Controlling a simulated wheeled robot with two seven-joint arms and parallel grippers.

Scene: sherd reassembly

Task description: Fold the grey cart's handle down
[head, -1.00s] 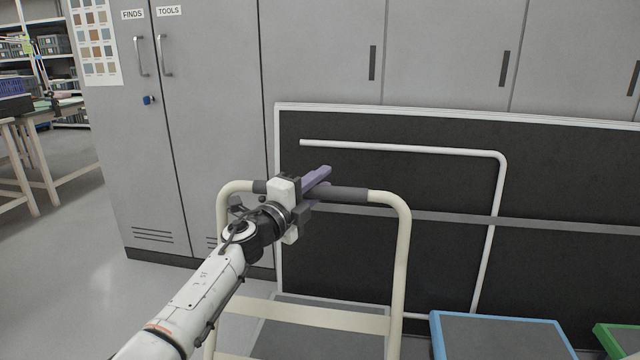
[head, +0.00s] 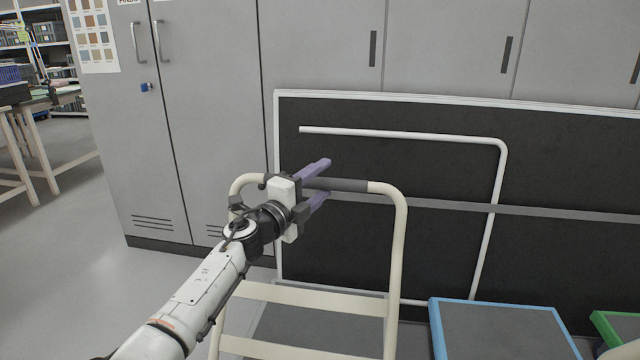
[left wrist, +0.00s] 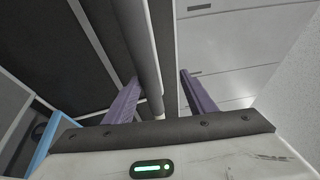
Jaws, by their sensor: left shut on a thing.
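The cart's handle (head: 398,250) is a cream tube frame with a dark grey sleeve (head: 350,185) on its top bar, standing roughly upright. The cart's grey deck (head: 310,328) shows low behind the handle's cross bars. My left gripper (head: 325,179) is at the left part of the top bar, with one purple finger above the bar and one below it, shut on the handle. In the left wrist view the bar (left wrist: 138,40) runs down between the fingers (left wrist: 160,98), close against the left one. My right gripper is not in view.
A black board (head: 400,165) with a white frame leans on grey cabinets (head: 320,45) behind the cart. A blue-edged box (head: 500,330) and a green-edged one (head: 620,325) stand at lower right. The floor at left (head: 80,240) is clear.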

